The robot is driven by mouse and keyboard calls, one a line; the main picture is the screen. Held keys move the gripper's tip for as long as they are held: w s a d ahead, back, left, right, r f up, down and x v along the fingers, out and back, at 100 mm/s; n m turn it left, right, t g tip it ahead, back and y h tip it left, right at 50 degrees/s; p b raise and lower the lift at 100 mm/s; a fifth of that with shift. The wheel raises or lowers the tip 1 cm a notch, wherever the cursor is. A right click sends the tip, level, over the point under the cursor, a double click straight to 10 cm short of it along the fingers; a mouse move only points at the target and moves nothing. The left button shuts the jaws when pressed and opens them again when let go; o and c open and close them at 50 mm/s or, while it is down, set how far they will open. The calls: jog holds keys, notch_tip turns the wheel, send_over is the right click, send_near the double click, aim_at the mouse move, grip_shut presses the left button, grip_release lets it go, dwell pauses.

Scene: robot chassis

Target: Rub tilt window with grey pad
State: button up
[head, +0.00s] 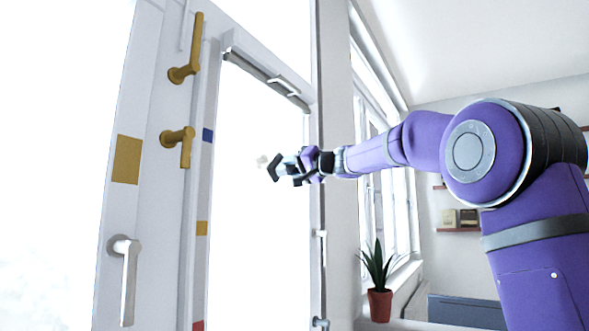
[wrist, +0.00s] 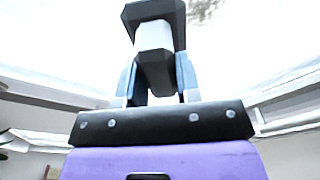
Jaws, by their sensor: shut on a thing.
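The tilt window (head: 310,130) has a white frame and a bright, washed-out pane, with a rail and a small handle along its top. My gripper (head: 277,169) is in front of the pane at the end of my outstretched arm. In the wrist view, my gripper (wrist: 153,62) is shut on a pale grey block, the grey pad (wrist: 153,36), between its dark fingertips. A faint grey smudge (wrist: 203,9) shows beyond the fingers at the top. In the head view, a small pale patch (head: 262,161) shows just left of the fingertips. Contact between pad and pane cannot be told.
Brass handles (head: 183,147) and a white handle (head: 125,280) stick out from the frames at the left. Another white handle (head: 321,245) sits below my gripper. A potted plant (head: 379,303) stands on the sill at the right.

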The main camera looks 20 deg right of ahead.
jog(key=shift+s+a+r, duration=0.7)
jog(key=shift+s+a, duration=2.6)
jog(key=shift+a, duration=1.15)
jog(key=shift+w+d, duration=1.2)
jog(key=shift+d, duration=0.4)
jog(key=shift+w+d, duration=1.25)
jog(key=shift+d, duration=0.4)
jog(key=shift+w+d, duration=1.2)
jog(key=shift+d, duration=0.4)
jog(key=shift+r, duration=0.1)
jog(key=shift+d+r+v, duration=0.1)
jog(key=shift+v, duration=1.35)
jog(key=shift+d+r+v, duration=0.15)
jog(key=shift+v, duration=1.35)
jog(key=shift+d, duration=0.1)
jog(key=shift+v, duration=1.3)
